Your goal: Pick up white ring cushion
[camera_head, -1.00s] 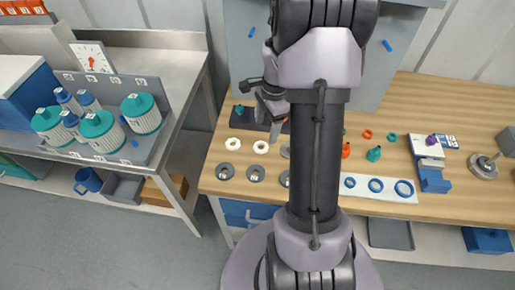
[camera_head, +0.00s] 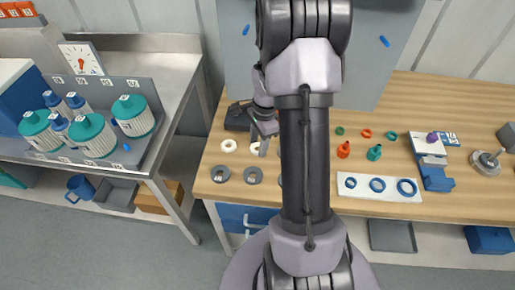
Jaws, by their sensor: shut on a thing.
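Two small white ring cushions lie on the wooden bench left of my arm. The left one (camera_head: 229,145) lies flat and apart from my gripper. The right one (camera_head: 254,148) is at my gripper (camera_head: 263,148), its right side partly covered by the fingers. My gripper points down and is shut on the right ring's edge. The ring looks to be at bench level; I cannot tell whether it touches the bench. The fingertips are small and partly hidden.
Dark grey rings (camera_head: 220,173) lie in front of the white ones. A dark block (camera_head: 238,117) stands behind them. Right of my arm are a white strip with blue rings (camera_head: 378,187) and several small coloured fittings. A tray with teal-capped vessels (camera_head: 133,115) stands on the left table.

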